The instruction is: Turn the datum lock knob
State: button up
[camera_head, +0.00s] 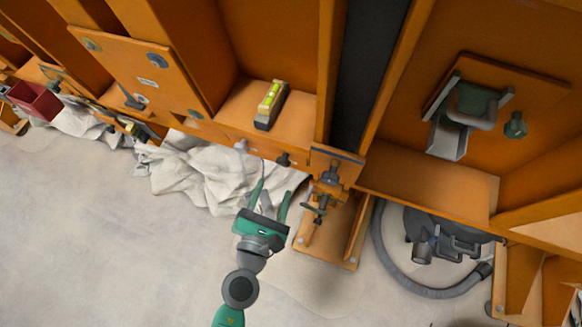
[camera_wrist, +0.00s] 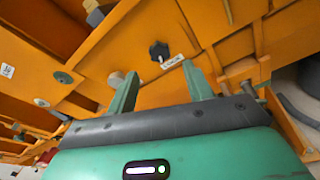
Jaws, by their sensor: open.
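A dark star-shaped knob (camera_wrist: 159,50) is on an orange panel, with a small white label (camera_wrist: 172,61) beside it that is too small to read. The dark knob also shows in the head view (camera_head: 284,159), on the front face below the orange shelf. I take it for the datum lock knob. My gripper (camera_head: 276,186) is open and empty, pointing at the panel from the front. In the wrist view, the gripper's fingers (camera_wrist: 160,72) stand apart, with the dark knob beyond and between their tips, not visibly touched. A pale round knob (camera_head: 240,146) is left of it.
A spirit level (camera_head: 270,104) lies on the shelf above. Crumpled white cloth (camera_head: 195,172) lies left of my gripper. A clamp-like fitting (camera_head: 325,190) on an orange bracket stands close to the right. A hose (camera_head: 400,275) lies farther right.

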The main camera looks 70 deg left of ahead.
aim_at(283, 165)
jog(key=p+x, duration=0.1)
jog(key=x, duration=0.6)
jog(key=shift+w+a+r+p, duration=0.1)
jog(key=shift+w+a+p, duration=0.1)
jog(key=shift+a+p, duration=0.2)
jog(key=shift+d, duration=0.1)
jog(key=c, duration=0.9)
jog(key=shift+o, duration=0.2)
